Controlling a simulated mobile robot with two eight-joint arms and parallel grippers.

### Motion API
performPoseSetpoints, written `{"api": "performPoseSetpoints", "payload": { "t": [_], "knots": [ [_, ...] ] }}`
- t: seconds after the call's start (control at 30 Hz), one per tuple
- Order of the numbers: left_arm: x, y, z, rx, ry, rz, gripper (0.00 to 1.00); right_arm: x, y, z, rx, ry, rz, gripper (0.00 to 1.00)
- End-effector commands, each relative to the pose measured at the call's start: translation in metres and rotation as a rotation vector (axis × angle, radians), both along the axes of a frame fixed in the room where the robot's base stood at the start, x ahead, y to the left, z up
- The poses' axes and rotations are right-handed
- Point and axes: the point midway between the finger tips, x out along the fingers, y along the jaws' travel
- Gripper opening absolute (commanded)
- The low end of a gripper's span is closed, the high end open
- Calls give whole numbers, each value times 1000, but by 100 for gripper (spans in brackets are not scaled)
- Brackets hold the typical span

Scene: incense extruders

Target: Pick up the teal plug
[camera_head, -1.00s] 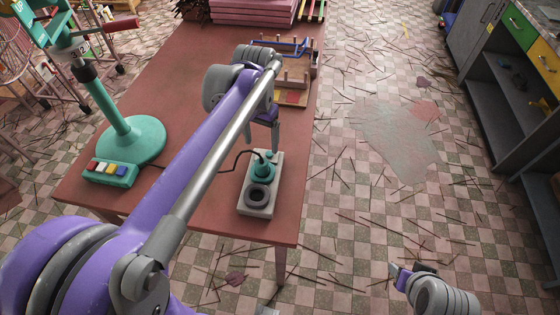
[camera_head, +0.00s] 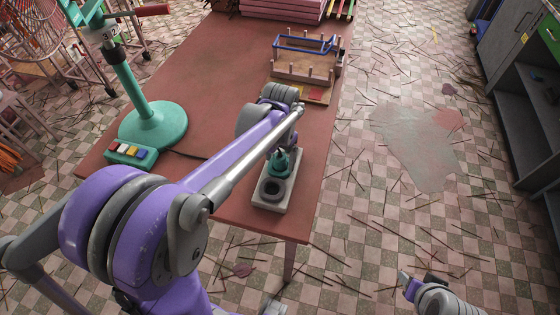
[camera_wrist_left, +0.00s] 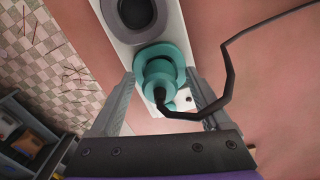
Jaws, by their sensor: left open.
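The teal plug (camera_head: 279,164) stands in the far socket of a pale socket block (camera_head: 288,204) near the table's front right corner. In the left wrist view the stepped round plug (camera_wrist_left: 153,68) has a dark cord (camera_wrist_left: 228,88) coming out of its top. My left gripper (camera_wrist_left: 159,76) is open, with one finger on each side of the plug and visible gaps. In the head view its wrist is over the plug and hides its fingers. My right gripper (camera_head: 420,282) hangs at the lower right over the floor, away from the plug; its jaw opening is unclear.
The block's other socket, a dark ring (camera_head: 272,188), is empty. A teal stand (camera_head: 154,122) and a teal button box (camera_head: 128,153) are on the table's left. A wooden pegged rack (camera_head: 305,66) with a blue frame is behind. Bare red tabletop (camera_head: 215,85) lies between.

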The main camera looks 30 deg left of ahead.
Motion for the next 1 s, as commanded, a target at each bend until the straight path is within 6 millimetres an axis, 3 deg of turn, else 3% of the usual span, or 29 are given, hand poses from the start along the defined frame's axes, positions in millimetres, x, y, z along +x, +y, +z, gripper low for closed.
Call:
{"api": "performPoseSetpoints", "payload": {
  "t": [0.1, 0.57, 1.0],
  "knots": [
    [0, 0, 0, 0, 0, 0, 81, 0, 0, 0, 0, 0, 0, 50],
    [0, 0, 1, 0, 0, 0, 0, 0, 0, 0, 0, 0, 0, 50],
    [0, 0, 11, 0, 0, 0, 0, 0, 0, 1, 0, -1, 0, 50]
  ]
}}
